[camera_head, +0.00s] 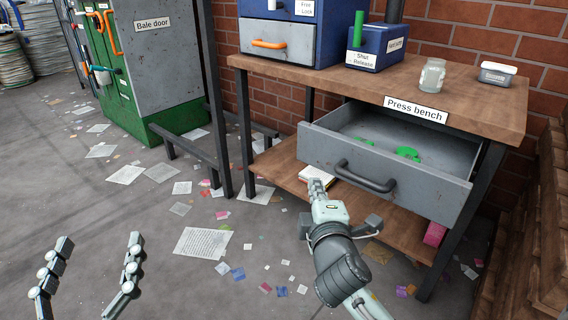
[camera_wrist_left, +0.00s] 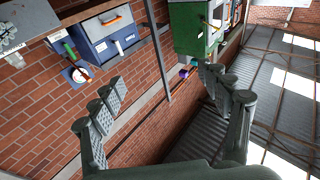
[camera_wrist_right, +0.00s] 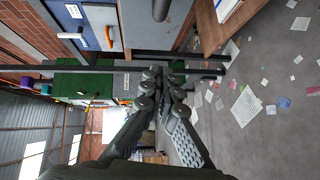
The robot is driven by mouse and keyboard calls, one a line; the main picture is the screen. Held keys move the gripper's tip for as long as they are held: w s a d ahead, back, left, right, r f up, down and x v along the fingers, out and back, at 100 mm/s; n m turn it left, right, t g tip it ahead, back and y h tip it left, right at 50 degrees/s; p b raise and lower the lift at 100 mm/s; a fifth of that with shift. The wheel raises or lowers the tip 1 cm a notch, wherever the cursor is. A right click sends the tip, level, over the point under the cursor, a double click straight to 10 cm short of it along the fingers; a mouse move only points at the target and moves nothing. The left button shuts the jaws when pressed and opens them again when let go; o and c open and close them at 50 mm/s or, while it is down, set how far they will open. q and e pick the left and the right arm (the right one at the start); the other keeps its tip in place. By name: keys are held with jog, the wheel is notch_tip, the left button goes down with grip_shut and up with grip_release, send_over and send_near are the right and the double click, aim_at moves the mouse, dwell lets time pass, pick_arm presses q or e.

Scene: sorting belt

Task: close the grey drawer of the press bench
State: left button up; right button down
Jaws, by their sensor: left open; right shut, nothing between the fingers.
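The grey drawer (camera_head: 375,185) of the press bench (camera_head: 418,106) is pulled out in the head view. Some green pieces lie inside it. Its dark bar handle (camera_head: 366,177) runs across the front. My right gripper (camera_head: 318,185) is shut and empty, close to the left part of the drawer front; I cannot tell whether it touches. In the right wrist view its fingers (camera_wrist_right: 168,85) are closed together and the handle end (camera_wrist_right: 161,8) shows at the top. My left gripper (camera_head: 92,270) is open and empty at the lower left, far from the drawer.
A blue press (camera_head: 290,30), a blue box (camera_head: 377,47) with a green lever, a glass jar (camera_head: 432,75) and a small container (camera_head: 497,73) stand on the bench top. A book (camera_head: 318,172) lies on the lower shelf. A green baler (camera_head: 150,60) stands at the left. Papers litter the floor.

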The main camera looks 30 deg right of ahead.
notch_tip(320, 180, up, 4)
jog(key=a+n+t, duration=0.2)
send_near(309, 132)
jog(key=w+a, duration=0.1)
jog(key=w, duration=0.3)
jog(key=shift+w+d+b, duration=0.45)
jog(key=shift+w+d, duration=0.1)
jog(key=shift+d, duration=0.35)
jog(key=shift+w+d, duration=0.2)
jog(key=shift+d, duration=0.35)
pick_arm(q)
notch_tip(309, 132, up, 6)
jog(key=s+a+t+h, duration=0.1)
jog(key=s+t, duration=0.1)
jog(key=t, duration=0.1)
jog(key=shift+s+r+t, duration=0.25)
jog(key=shift+s+t, duration=0.05)
jog(key=shift+s, duration=0.05)
